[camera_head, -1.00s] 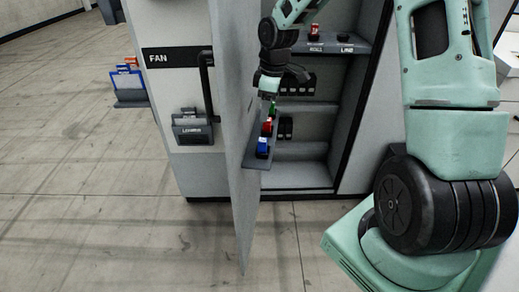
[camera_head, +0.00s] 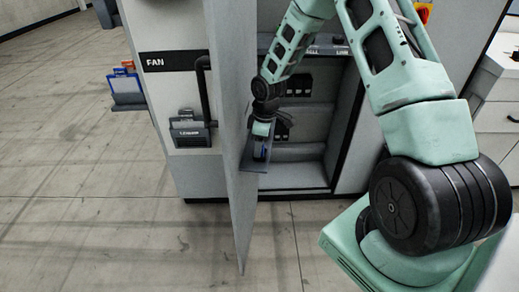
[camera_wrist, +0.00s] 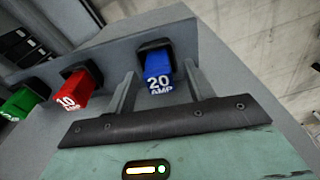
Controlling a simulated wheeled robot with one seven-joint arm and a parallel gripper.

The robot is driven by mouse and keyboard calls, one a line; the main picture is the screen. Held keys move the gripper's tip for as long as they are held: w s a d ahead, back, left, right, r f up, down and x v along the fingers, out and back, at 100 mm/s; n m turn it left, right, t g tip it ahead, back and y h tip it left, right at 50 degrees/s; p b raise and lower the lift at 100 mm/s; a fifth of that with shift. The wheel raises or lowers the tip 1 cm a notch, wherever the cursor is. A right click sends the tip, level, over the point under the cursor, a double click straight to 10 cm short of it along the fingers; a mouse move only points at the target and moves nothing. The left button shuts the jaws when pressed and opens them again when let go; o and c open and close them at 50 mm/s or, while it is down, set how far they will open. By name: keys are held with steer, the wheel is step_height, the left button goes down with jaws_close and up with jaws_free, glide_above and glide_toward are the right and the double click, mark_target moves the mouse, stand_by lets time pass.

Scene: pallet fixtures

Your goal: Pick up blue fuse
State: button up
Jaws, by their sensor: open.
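The blue fuse (camera_wrist: 158,70), marked 20 AMP, sits in a black holder on the grey rack (camera_wrist: 110,55) in the wrist view. My gripper (camera_wrist: 160,80) is open, with one finger on each side of the blue fuse and a gap to each finger visible. In the head view my gripper (camera_head: 261,148) is down at the front end of the door rack (camera_head: 252,165), and a small bit of blue (camera_head: 260,149) shows there. A red fuse (camera_wrist: 76,88) marked 10 AMP and a green fuse (camera_wrist: 17,103) sit left of the blue one.
The open cabinet door (camera_head: 235,150) stands edge-on, left of my arm. The cabinet interior (camera_head: 300,178) with shelves and black blocks lies behind it. A bracket with a black holder (camera_head: 187,132) is on the FAN panel, left of the door.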

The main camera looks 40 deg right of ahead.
steer(key=c, duration=1.1)
step_height(320, 180, up, 10)
steer(key=shift+f+b, duration=0.25)
steer(key=shift+b, duration=0.3)
steer(key=shift+r, duration=0.25)
